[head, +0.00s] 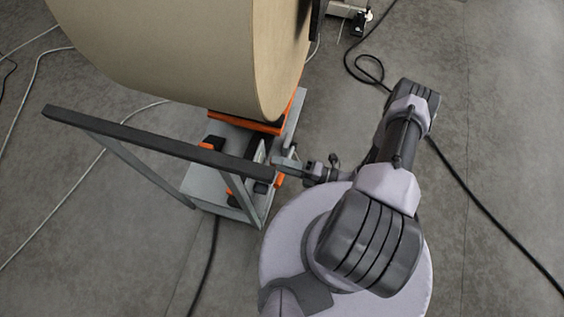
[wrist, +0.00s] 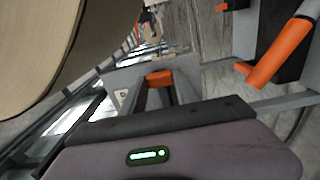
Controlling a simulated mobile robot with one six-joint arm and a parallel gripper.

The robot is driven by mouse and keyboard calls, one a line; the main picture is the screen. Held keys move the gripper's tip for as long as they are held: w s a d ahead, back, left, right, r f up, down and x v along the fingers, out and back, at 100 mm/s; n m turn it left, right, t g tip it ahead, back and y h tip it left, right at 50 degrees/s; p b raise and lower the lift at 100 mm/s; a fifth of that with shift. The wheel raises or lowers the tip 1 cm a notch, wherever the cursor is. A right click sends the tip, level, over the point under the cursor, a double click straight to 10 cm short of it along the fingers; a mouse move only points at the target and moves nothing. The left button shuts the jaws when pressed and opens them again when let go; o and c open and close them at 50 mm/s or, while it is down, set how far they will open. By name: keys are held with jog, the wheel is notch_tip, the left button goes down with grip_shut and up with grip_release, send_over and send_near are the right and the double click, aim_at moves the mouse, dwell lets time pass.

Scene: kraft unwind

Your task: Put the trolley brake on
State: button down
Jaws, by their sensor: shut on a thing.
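The trolley stands left of my arm in the head view, with a grey frame and deck (head: 203,183) and a long black handle bar (head: 150,138). My gripper (head: 282,164) reaches in at the right end of that bar. In the wrist view my gripper (wrist: 158,90) is shut on a small orange-ended lever (wrist: 160,76), which I take to be the brake lever. In the head view an orange bit of it (head: 279,180) shows just below the fingers. The fingers and handle bar hide the rest of the lever, so its angle cannot be told.
A large kraft roll (head: 175,50) rests above the trolley on an orange cradle (head: 250,126). An orange part (wrist: 280,55) is close at the right in the wrist view. Black and pale cables cross the floor. Bare floor (head: 510,150) lies to the right.

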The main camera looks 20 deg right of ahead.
jog(key=shift+s+a+f, duration=0.15)
jog(key=shift+s+a, duration=0.05)
jog(key=c, duration=0.9)
grip_release()
jog(key=shift+d, duration=0.1)
jog(key=p+v, duration=0.2)
jog(key=v, duration=1.5)
jog(key=shift+s+d, duration=0.1)
jog(key=shift+d, duration=0.05)
